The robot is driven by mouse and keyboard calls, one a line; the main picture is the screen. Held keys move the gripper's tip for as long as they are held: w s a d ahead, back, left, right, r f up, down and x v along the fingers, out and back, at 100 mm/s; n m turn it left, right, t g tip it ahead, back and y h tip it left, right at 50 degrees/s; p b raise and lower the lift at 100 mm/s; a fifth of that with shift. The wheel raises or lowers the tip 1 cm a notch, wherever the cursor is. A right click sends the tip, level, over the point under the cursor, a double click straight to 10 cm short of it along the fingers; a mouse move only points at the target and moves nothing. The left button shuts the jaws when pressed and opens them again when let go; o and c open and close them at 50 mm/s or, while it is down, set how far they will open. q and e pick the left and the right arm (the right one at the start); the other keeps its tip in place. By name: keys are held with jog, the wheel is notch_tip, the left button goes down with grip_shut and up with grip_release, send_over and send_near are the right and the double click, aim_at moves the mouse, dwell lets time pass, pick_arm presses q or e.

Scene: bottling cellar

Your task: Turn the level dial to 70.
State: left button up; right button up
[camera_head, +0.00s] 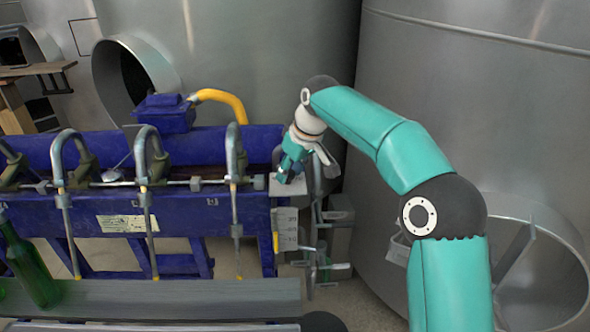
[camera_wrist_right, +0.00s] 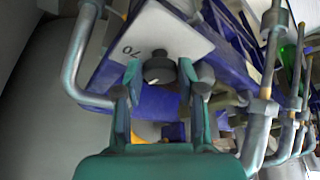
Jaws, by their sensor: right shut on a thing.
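The level dial is a black round knob (camera_wrist_right: 159,66) on a white plate (camera_wrist_right: 182,33) in the right wrist view. The number 70 is printed on the plate left of the knob and looks turned over in this view. A small pale mark shows on the knob's near side. My right gripper (camera_wrist_right: 160,80) has its fingers on either side of the knob and is shut on it. In the head view my right gripper (camera_head: 286,174) is at the plate (camera_head: 289,187) on the right end of the blue filling machine, and hides the knob. My left gripper is not in view.
The blue machine (camera_head: 180,150) carries several bent metal filling pipes (camera_head: 143,170) left of my gripper. A green bottle (camera_head: 28,265) stands at lower left near a grey conveyor (camera_head: 170,298). A large steel tank (camera_head: 470,110) stands close on the right.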

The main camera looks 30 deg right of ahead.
jog(key=shift+a, duration=0.15)
jog(key=m+h, duration=0.1)
jog(key=m, duration=0.1)
jog(key=m+h+p, duration=0.1)
jog(key=m, duration=0.2)
jog(key=shift+a, duration=0.2)
jog(key=m+h+p, duration=0.1)
jog(key=m, duration=0.2)
jog(key=m+h, duration=0.1)
jog(key=m, duration=0.1)
jog(key=shift+w+m+g+p, duration=0.1)
jog(key=shift+m+g+p, duration=0.3)
jog(key=o, duration=1.1)
jog(key=shift+d, duration=0.1)
jog(key=shift+o, duration=0.2)
